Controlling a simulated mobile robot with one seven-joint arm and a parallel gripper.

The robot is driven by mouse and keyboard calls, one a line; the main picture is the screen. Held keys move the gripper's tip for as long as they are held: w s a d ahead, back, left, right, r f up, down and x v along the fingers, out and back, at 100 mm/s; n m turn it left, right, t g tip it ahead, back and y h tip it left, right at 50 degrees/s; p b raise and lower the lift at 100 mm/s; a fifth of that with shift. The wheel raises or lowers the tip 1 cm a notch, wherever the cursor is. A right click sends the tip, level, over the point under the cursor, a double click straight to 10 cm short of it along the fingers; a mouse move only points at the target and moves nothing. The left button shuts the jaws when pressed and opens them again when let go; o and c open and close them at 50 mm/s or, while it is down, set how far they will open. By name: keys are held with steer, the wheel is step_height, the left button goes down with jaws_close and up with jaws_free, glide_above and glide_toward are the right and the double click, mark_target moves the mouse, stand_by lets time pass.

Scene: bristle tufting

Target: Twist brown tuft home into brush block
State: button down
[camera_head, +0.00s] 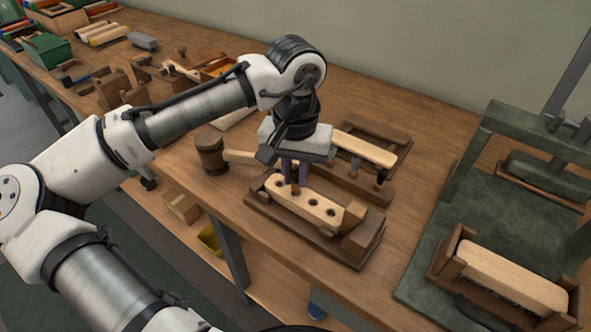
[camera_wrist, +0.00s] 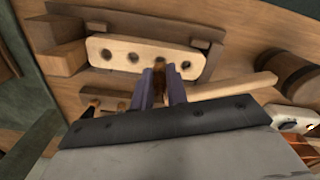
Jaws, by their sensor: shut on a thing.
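The pale wooden brush block (camera_head: 319,210) sits in a dark wooden fixture (camera_head: 330,245) on the bench. It has a row of several round holes, and it also shows in the wrist view (camera_wrist: 118,48). My gripper (camera_head: 296,182) is directly above the block, pointing down. Its two purplish fingers are shut on the brown tuft (camera_wrist: 159,68), which is mostly hidden between them. The tuft's lower end meets the block at an inner hole. How deep it sits I cannot tell. The other holes that I see look dark and empty.
A wooden mallet (camera_head: 210,156) lies left of the fixture. Behind it a pale board (camera_head: 365,149) has dark tufts beneath. At right, another pale block (camera_head: 505,272) rests in a wooden cradle on a green surface (camera_head: 465,215). Tools and boxes crowd the bench's far left.

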steer(key=shift+f, duration=0.45)
steer(key=shift+r+p, duration=0.1)
steer(key=shift+p, duration=0.25)
stand_by(1.0)
steer(key=shift+n, duration=0.3)
steer(key=shift+d+n+p, duration=0.1)
steer(key=shift+n+p, duration=1.25)
steer(key=shift+n, duration=1.05)
steer(key=shift+f, duration=0.35)
steer(key=c, duration=1)
jaws_free()
